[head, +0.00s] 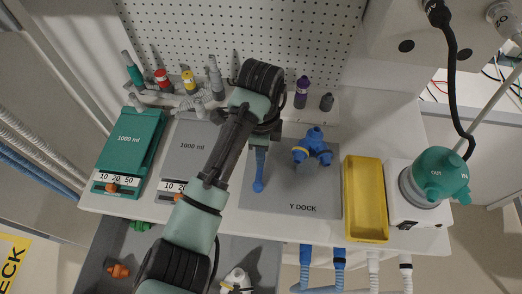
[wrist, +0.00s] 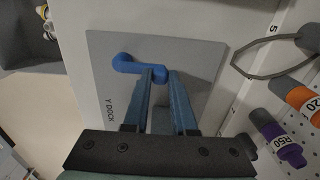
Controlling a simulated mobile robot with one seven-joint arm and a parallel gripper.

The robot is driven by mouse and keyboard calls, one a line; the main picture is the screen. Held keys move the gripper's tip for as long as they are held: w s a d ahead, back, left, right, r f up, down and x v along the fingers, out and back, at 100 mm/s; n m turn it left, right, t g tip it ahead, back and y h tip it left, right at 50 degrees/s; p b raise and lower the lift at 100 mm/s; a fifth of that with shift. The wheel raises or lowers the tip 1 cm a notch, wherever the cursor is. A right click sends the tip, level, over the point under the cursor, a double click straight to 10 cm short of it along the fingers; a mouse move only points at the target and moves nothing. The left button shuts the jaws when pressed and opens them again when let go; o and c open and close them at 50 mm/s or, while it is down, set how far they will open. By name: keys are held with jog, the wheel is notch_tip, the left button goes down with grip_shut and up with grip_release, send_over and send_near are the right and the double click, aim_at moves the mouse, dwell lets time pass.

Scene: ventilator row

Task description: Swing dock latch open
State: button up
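The grey Y DOCK plate (head: 262,205) lies on the bench, and it also fills the middle of the wrist view (wrist: 110,52). The blue dock latch (wrist: 124,64) is a short bent bar with rounded ends at the plate's left side; its front end shows in the head view (head: 257,187). My gripper (wrist: 161,74) reaches down over the latch's rear end, one finger on each side of it. The fingers are apart, with blue latch between or just beyond the tips; whether they press on it is unclear. In the head view my gripper (head: 259,170) is partly hidden by my arm.
A blue Y piece (head: 313,148) stands on the plate right of my gripper. A yellow tray (head: 366,200) and a teal-topped device (head: 439,175) are further right. Grey (head: 190,148) and green (head: 131,145) panels lie left. Purple (head: 302,92) and dark pegs stand behind.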

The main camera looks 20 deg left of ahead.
grip_shut()
jog(key=shift+a+r+n+p, duration=0.1)
jog(key=shift+n+p, duration=0.2)
jog(key=shift+p, duration=0.1)
jog(key=n+p, duration=0.1)
jog(key=p, duration=0.1)
jog(key=s+a+n+p, duration=0.1)
jog(key=n, duration=0.1)
jog(key=shift+a+r+p, duration=0.15)
jog(key=shift+a+p, duration=0.1)
jog(key=shift+p, duration=0.15)
jog(key=n+p, duration=0.1)
jog(key=s+a+n+p, duration=0.1)
jog(key=n, duration=0.1)
jog(key=n+p, duration=0.2)
jog(key=shift+s+a, duration=0.25)
jog(key=shift+s, duration=0.05)
jog(key=s+n+p, duration=0.1)
jog(key=n+p, duration=0.1)
jog(key=s+n+p, duration=0.1)
jog(key=n+p, duration=0.1)
jog(key=shift+a, duration=0.35)
jog(key=shift+s+f+n+p, duration=0.1)
jog(key=shift+s+n+p, duration=0.5)
jog(key=shift+n, duration=0.5)
jog(key=shift+s+f+n+p, duration=0.1)
jog(key=shift+s+n+p, duration=0.25)
jog(key=shift+n+p, duration=0.55)
jog(key=shift+n, duration=0.3)
